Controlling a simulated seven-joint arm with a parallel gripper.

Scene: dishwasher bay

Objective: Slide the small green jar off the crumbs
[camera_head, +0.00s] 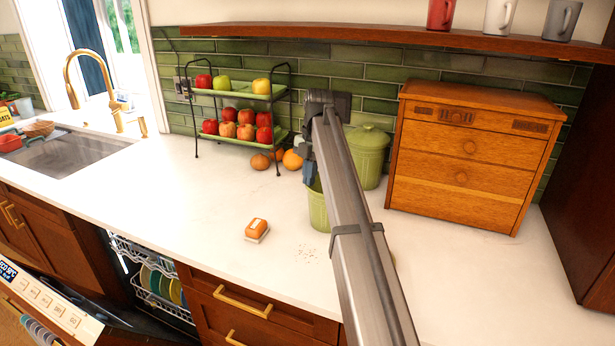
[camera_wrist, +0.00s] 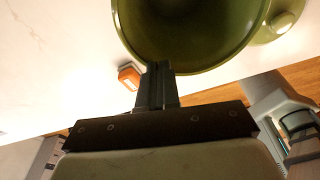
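The small green jar (camera_head: 318,208) stands open-topped on the white counter, its right part hidden behind my arm in the head view. In the wrist view its dark green inside and rim (camera_wrist: 190,35) fill the top middle. My gripper (camera_head: 309,180) points down at the jar's rim. In the wrist view its fingers (camera_wrist: 158,70) are together and overlap the rim's near edge. I cannot tell whether they touch it.
An orange-and-white block (camera_head: 257,228) lies left of the crumbs. A larger lidded green canister (camera_head: 370,150) stands close behind the jar, with a wooden drawer box (camera_head: 470,155) to the right. A fruit rack (camera_head: 240,110) and loose orange fruit stand behind left. The front-left counter is clear.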

